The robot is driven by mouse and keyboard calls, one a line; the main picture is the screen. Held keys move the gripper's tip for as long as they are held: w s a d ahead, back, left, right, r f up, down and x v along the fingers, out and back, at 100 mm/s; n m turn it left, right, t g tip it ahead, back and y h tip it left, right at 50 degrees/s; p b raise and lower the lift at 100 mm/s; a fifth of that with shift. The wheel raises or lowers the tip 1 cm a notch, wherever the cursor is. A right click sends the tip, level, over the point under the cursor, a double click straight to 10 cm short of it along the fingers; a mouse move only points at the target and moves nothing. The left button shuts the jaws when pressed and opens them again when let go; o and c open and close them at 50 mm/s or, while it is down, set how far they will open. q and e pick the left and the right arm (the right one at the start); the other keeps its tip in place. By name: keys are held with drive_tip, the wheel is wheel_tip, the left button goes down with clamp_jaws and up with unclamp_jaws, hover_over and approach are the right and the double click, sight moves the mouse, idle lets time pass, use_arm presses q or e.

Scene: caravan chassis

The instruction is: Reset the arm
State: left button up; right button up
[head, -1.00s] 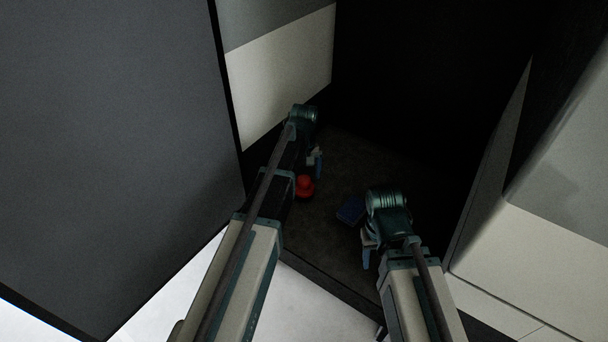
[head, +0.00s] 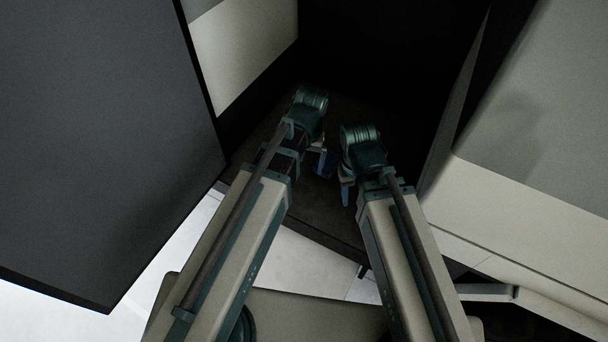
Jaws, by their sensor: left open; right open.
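My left gripper (head: 322,163) is in the middle of the head view, over the dark floor of a recess. It is open, and I see nothing between its fingers. My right gripper (head: 346,188) is just to the right of it, also open with nothing seen in it. The two wrists are close together, with a narrow gap between them. Both arms come up from the bottom of the view.
A large dark panel (head: 90,130) stands at the left. A pale cabinet (head: 540,200) stands at the right. The dark recess floor (head: 320,215) lies under the grippers, its front edge above a white floor (head: 300,265).

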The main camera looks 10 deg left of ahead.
use_arm(q)
drive_tip(key=s+d+m, duration=0.2)
drive_tip(key=s+m, duration=0.1)
drive_tip(key=s, duration=0.5)
drive_tip(key=shift+s+d, duration=0.2)
drive_tip(key=shift+d, duration=0.05)
idle(0.6)
drive_tip(key=w+a+m, duration=0.4)
drive_tip(key=w+m, duration=0.1)
drive_tip(key=w, duration=0.3)
drive_tip(key=w+a+m, duration=0.4)
drive_tip(key=w+m, duration=0.1)
drive_tip(key=w, duration=0.3)
drive_tip(key=w+a+r+m+p, duration=0.1)
drive_tip(key=w+a+m, duration=0.3)
drive_tip(key=w, duration=0.4)
drive_tip(key=shift+w+a+m+h, duration=0.2)
drive_tip(key=shift+m+h, duration=0.2)
drive_tip(key=shift+m, duration=0.3)
drive_tip(key=shift+w+a+m, duration=0.15)
drive_tip(key=shift+a+m, duration=0.15)
wheel_tip(320, 180, down, 9)
drive_tip(key=b, duration=0.8)
drive_tip(key=shift+r+b, duration=0.1)
drive_tip(key=shift+b, duration=0.25)
use_arm(e)
wheel_tip(320, 180, down, 8)
drive_tip(key=shift+r, duration=0.15)
